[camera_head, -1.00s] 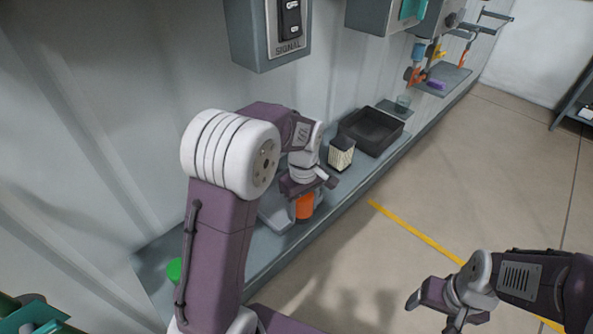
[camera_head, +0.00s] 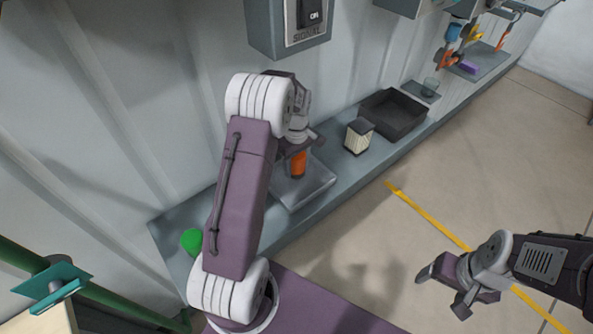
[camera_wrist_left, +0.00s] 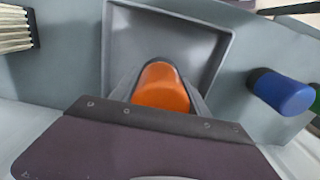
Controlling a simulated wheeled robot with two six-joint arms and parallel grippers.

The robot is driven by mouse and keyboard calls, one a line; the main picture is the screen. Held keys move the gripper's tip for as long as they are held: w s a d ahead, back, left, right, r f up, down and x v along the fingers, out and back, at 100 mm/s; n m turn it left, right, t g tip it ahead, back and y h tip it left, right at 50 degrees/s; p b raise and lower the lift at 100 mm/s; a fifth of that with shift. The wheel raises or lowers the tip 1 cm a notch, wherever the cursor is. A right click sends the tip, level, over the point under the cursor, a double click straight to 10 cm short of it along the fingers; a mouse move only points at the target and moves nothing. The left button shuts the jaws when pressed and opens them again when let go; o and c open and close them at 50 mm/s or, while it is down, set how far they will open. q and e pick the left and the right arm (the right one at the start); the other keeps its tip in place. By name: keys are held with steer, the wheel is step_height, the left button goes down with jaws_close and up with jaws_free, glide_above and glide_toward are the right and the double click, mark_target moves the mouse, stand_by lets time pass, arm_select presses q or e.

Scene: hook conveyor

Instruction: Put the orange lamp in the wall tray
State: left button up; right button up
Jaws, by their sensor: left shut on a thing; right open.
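The orange lamp (camera_head: 299,166) is held in my left gripper (camera_head: 299,155), whose jaws are shut on it. It is over a shallow square grey tray (camera_head: 318,194) on the wall shelf. In the left wrist view the lamp (camera_wrist_left: 163,88) sits between the fingers, with the tray (camera_wrist_left: 222,42) behind it. I cannot tell whether the lamp's lower end touches the tray. My right gripper (camera_head: 440,283) is open and empty over the floor at the lower right.
A green object (camera_head: 192,241) is at the near end. A signal box (camera_head: 290,28) hangs above.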

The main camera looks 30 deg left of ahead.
mark_target(297, 173)
arm_select(q)
steer(key=shift+s+f, duration=0.1)
steer(key=shift+s, duration=0.05)
steer(key=f, duration=0.2)
steer(key=f+p, duration=0.1)
steer(key=shift+d+f, duration=0.2)
steer(key=shift+f, duration=0.15)
steer(key=shift+w+f, duration=0.1)
steer(key=shift+w, duration=0.15)
steer(key=shift+s+a+f, duration=0.1)
steer(key=shift+s, duration=0.1)
steer(key=o, duration=1.3)
steer(key=shift+o, duration=0.7)
steer(key=shift+w, duration=0.1)
